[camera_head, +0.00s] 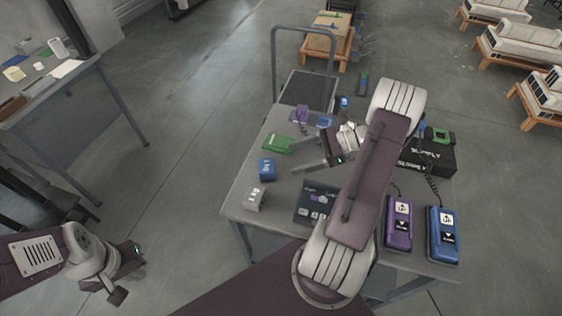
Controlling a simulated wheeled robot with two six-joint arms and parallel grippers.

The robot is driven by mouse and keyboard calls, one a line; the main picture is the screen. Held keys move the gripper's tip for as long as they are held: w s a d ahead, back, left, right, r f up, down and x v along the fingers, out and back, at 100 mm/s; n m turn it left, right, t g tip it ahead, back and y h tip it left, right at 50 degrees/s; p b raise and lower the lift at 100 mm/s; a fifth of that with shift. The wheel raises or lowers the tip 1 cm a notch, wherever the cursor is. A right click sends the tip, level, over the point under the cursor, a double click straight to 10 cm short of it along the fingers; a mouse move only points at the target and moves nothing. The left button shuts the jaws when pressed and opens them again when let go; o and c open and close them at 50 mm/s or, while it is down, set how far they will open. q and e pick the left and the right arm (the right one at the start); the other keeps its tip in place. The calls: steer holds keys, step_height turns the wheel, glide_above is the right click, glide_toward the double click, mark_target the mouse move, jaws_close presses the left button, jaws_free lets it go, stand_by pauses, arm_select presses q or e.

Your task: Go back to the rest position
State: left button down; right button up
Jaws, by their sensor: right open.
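My right arm reaches over the grey table (284,222). Its gripper (304,154) is open, with its two fingers apart and nothing seen between them. It is above the table, near a green piece (278,144) and a blue box (267,169). My left gripper (128,273) is at the lower left over the floor, clear of the table. The angle does not show whether its jaws are open or shut.
A purple device (398,224) and a blue device (443,236) stand at the table's right. A black supply box (428,157), a grey box (255,199) and a dark panel (316,203) are on it. Another table (60,85) stands left; open floor lies between.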

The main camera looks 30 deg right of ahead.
steer(key=shift+s+d+r, duration=0.25)
steer(key=shift+s+d, duration=0.05)
steer(key=shift+d, duration=0.3)
